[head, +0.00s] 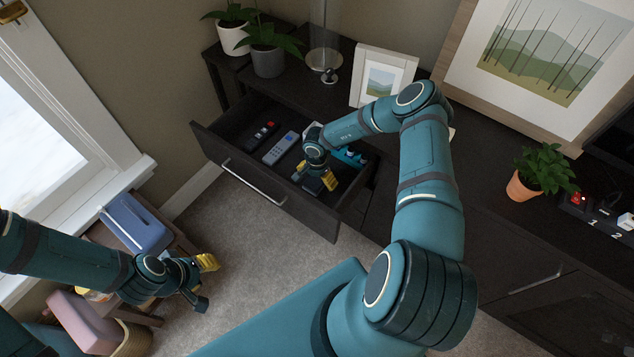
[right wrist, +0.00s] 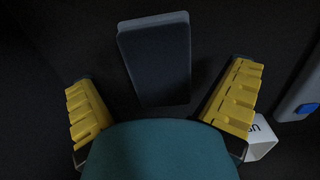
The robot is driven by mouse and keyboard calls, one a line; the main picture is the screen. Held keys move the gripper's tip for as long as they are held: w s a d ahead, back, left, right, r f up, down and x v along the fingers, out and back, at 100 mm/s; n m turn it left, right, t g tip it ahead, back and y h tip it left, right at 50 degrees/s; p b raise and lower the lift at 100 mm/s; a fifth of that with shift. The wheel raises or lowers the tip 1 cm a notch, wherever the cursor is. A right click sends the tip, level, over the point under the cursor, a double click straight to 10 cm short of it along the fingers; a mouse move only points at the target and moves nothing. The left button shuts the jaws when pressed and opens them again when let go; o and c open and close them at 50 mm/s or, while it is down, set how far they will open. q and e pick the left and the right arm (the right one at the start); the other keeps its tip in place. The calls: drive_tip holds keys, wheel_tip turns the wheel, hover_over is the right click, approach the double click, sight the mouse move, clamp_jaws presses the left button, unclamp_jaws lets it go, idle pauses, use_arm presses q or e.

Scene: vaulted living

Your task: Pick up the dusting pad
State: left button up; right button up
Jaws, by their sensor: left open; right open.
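A dark grey-blue rectangular block (right wrist: 157,60), which looks like the dusting pad, lies in the open drawer (head: 250,172). In the right wrist view it sits between and a little beyond the yellow fingertips, touching neither. In the head view it shows only in part beneath my right gripper (head: 314,180). My right gripper (right wrist: 165,98) is open and empty, pointing down into the drawer. My left gripper (head: 203,283) is open and empty at the lower left, over the floor beside the side table.
A dark remote (head: 262,135) and a grey remote (head: 280,148) lie left in the drawer; a blue item (head: 348,155) lies right. A white lettered item (right wrist: 262,138) is near my right finger. A picture frame (head: 382,75) and plants stand on the cabinet.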

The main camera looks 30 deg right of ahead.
sight(317, 179)
drive_tip(key=shift+f, duration=0.75)
drive_tip(key=shift+c, duration=0.3)
drive_tip(key=c, duration=1.2)
drive_tip(key=shift+r, duration=0.1)
wheel_tip(317, 179, up, 10)
drive_tip(key=p, duration=0.2)
drive_tip(key=shift+p, duration=0.4)
